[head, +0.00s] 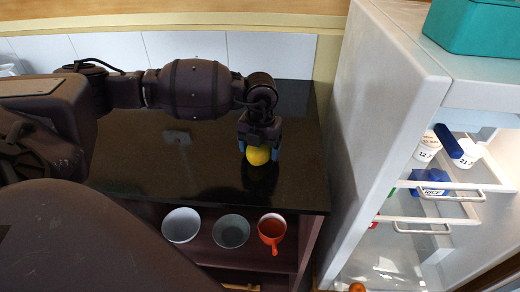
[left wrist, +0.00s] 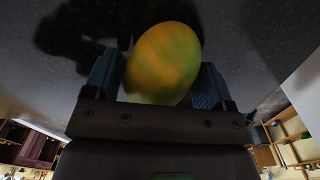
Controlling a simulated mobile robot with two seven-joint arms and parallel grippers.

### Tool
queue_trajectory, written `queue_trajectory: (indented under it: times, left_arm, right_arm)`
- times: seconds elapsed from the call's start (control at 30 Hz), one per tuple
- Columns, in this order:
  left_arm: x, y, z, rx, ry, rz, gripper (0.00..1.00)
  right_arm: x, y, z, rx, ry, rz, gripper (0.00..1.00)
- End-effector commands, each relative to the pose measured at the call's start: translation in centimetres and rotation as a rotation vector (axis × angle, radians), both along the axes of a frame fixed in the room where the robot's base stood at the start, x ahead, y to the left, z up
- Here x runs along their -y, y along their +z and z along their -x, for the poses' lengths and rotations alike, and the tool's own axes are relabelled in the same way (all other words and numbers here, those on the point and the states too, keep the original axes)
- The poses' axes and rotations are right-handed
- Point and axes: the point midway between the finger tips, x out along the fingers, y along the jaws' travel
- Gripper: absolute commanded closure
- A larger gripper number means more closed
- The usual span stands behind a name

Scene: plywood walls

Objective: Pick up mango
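The mango (head: 258,155) is yellow in the head view. In the left wrist view the mango (left wrist: 163,62) is green and orange, and it fills the space between the fingers. My left gripper (head: 259,150) points down over the dark counter, with its blue fingers on either side of the mango. In the left wrist view the fingers of this gripper (left wrist: 160,82) appear to touch the mango on both sides. Whether the mango still touches the counter is hard to tell. My right gripper is not in view.
The glossy black counter (head: 150,150) is otherwise clear. Below it, a shelf holds a white bowl (head: 181,225), a grey bowl (head: 232,231) and a red pan (head: 271,229). At the right stands an open fridge (head: 385,110) with cups inside and a teal box (head: 475,25) on top.

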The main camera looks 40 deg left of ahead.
Motion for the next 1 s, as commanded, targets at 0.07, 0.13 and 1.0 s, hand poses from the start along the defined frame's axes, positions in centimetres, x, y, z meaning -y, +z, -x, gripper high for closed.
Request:
queue_trajectory:
  times: [0.07,0.13,1.0]
  left_arm:
    - [0.0,0.0,0.0,0.0,0.0,0.0,0.35]
    - [0.0,0.0,0.0,0.0,0.0,0.0,0.46]
    - [0.0,9.7,-0.1,0.008,0.0,0.0,0.63]
  right_arm:
    - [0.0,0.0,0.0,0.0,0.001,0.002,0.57]
    - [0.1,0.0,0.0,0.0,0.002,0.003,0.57]
    - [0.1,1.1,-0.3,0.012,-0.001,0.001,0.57]
